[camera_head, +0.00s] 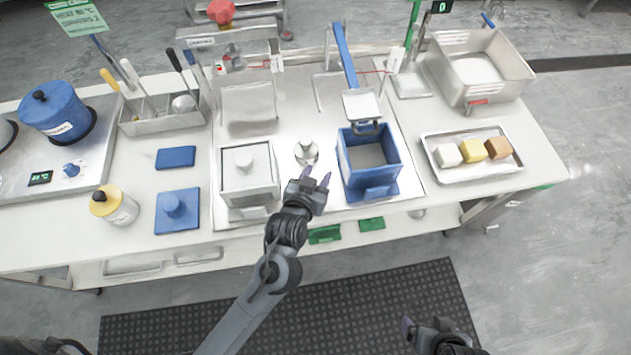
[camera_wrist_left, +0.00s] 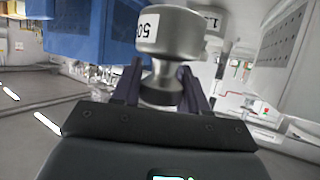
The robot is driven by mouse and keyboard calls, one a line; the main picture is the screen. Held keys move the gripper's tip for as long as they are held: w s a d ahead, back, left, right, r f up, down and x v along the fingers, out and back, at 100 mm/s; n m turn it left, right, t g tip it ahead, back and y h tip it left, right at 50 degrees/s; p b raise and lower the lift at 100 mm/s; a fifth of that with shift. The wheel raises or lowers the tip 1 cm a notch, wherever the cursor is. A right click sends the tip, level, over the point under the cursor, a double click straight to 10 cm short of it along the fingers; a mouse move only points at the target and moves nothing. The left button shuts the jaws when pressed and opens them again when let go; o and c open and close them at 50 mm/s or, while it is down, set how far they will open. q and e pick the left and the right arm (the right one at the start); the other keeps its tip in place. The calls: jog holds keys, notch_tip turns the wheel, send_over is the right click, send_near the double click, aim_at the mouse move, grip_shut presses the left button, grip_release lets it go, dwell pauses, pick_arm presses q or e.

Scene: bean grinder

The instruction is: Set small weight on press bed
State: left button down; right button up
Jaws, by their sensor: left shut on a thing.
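A small silver weight marked "50" (camera_wrist_left: 170,32) is between the purple fingers of my left gripper (camera_wrist_left: 160,90) in the left wrist view. They hold it by its narrow neck and knob. In the head view my left gripper (camera_head: 318,180) is at the front of the steel work plate, left of a blue box (camera_head: 368,188); the held weight is hidden there. A second silver weight (camera_head: 306,152) stands just beyond it, and a labelled one (camera_wrist_left: 213,22) shows partly behind the held weight. I cannot tell which surface is the press bed. My right gripper (camera_head: 408,328) is partly in view at the bottom.
A steel box (camera_head: 250,190) with a round knob stands left of my left gripper. A tray (camera_head: 480,172) with three coloured blocks lies right. A yellow-topped jar (camera_head: 112,205) stands left.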

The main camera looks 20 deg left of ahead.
pick_arm(q)
jog(key=shift+w+a+f+b, duration=0.15)
jog(key=shift+w+f+b, duration=0.1)
jog(key=shift+f, duration=0.4)
jog(key=shift+w+a+f+b, duration=0.1)
jog(key=shift+w+f+b, duration=0.2)
jog(key=shift+f, duration=0.4)
jog(key=shift+w+a+f+b, duration=0.15)
jog(key=shift+w+f+b, duration=0.1)
jog(key=shift+f, duration=0.85)
jog(key=shift+f, duration=0.1)
jog(key=c, duration=0.6)
grip_release()
jog(key=shift+f, duration=0.1)
